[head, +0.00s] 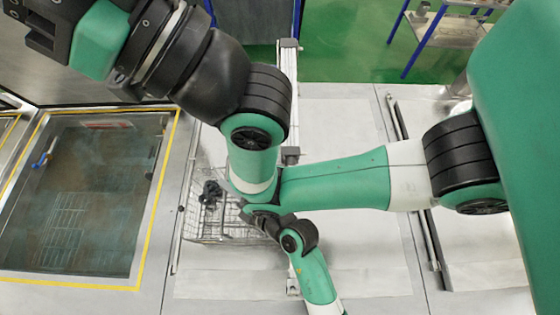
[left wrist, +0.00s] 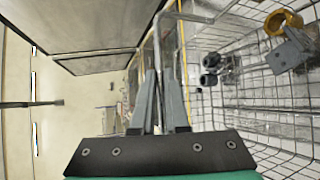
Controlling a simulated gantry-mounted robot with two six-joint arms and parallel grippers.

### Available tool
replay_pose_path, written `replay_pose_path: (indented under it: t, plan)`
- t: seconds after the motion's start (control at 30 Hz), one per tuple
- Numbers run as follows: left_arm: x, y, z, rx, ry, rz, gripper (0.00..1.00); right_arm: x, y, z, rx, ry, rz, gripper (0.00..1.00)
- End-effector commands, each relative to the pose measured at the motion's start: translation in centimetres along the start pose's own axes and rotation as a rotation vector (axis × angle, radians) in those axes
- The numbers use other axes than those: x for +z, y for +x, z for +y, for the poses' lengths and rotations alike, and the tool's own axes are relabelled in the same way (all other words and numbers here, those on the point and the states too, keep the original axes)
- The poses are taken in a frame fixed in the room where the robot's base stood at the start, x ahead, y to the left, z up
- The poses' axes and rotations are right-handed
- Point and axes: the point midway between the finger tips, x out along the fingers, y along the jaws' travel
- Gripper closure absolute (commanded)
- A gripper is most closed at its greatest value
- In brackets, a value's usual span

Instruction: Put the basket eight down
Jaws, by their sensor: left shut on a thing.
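The basket (head: 222,232) is a wire mesh basket over the pale grey worktop in the head view, just right of the tank. Its mesh (left wrist: 265,97) fills the right half of the left wrist view. My left gripper (left wrist: 161,85) is shut on its metal rim or handle bar, which runs between the fingers. In the head view my arm links hide the basket's right side and most of this grip. Whether the basket touches the worktop cannot be told.
Dark fittings (head: 210,193) lie in the basket; a yellow ring (left wrist: 283,22) is among its contents. The tank (head: 75,205) at left has a yellow border (head: 160,200) and faint grid shapes inside. Pale worktop (head: 370,260) is bare to the right of the basket.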

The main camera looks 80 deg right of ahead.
Motion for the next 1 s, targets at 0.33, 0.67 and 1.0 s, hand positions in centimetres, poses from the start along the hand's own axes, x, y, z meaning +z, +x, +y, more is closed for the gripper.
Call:
replay_pose_path:
  t: [0.33, 0.67, 1.0]
  plan:
    - [1.5, -0.1, 0.0, 0.007, 0.003, -0.019, 1.00, 0.1, -0.1, 0.0, 0.000, 0.000, 0.000, 0.53]
    - [0.2, 0.9, -2.5, 0.009, 0.000, -0.008, 1.00, 0.7, -0.8, 0.0, 0.000, 0.000, 0.000, 0.53]
    - [-0.1, 0.9, -2.9, 0.000, 0.001, -0.001, 0.63, 0.7, -0.7, 0.0, 0.000, 0.000, 0.000, 0.53]
